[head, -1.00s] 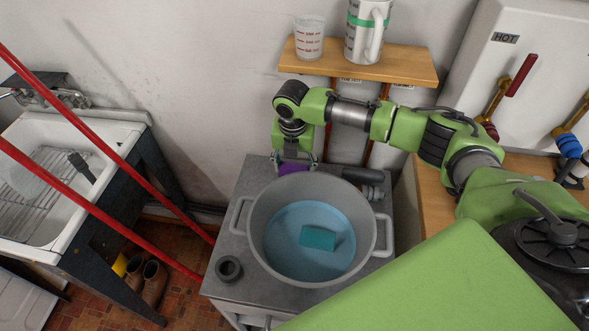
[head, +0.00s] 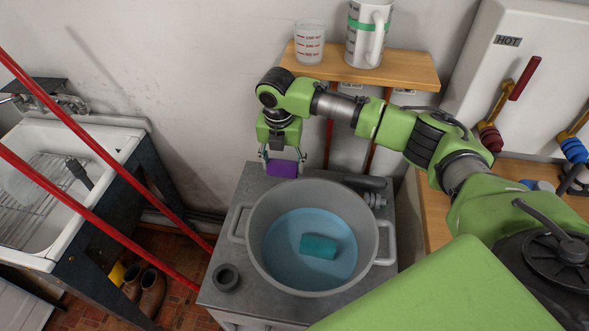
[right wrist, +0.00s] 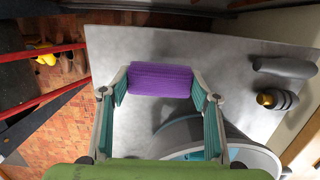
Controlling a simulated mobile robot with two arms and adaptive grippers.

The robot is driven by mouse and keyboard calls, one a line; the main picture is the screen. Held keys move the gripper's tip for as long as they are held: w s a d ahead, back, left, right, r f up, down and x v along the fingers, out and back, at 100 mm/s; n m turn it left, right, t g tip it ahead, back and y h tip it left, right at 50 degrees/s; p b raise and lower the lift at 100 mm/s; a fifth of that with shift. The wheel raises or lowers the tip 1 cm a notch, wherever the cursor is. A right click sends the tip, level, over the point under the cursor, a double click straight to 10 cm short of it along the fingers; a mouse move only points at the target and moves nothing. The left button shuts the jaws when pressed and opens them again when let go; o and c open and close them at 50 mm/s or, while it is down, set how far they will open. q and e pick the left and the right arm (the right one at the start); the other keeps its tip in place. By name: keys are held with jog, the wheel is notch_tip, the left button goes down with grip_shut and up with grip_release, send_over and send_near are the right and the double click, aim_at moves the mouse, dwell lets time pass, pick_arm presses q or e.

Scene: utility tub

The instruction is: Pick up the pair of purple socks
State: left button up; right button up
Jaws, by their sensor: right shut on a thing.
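The pair of purple socks (head: 283,169) is a small purple knitted bundle. It shows behind the grey pot in the head view, and between the fingers in the right wrist view (right wrist: 161,80). My right gripper (head: 283,160) is shut on the socks, one finger at each end of the bundle. In the right wrist view the gripper (right wrist: 160,88) holds them above the grey metal top (right wrist: 150,45). My left gripper is not in view.
A large grey pot (head: 247,228) with blue water and a teal block (head: 319,246) stands just in front of the socks. A dark ring (head: 226,277) lies at left. A shelf (head: 405,72) with a beaker (head: 309,42) and white jug (head: 367,35) is above right.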

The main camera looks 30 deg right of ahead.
jog(key=w+a+b, duration=0.3)
jog(key=w+a, duration=0.5)
jog(key=a, duration=0.4)
jog(key=shift+w+b, duration=0.3)
jog(key=shift+b, duration=0.05)
jog(key=shift+a, duration=0.1)
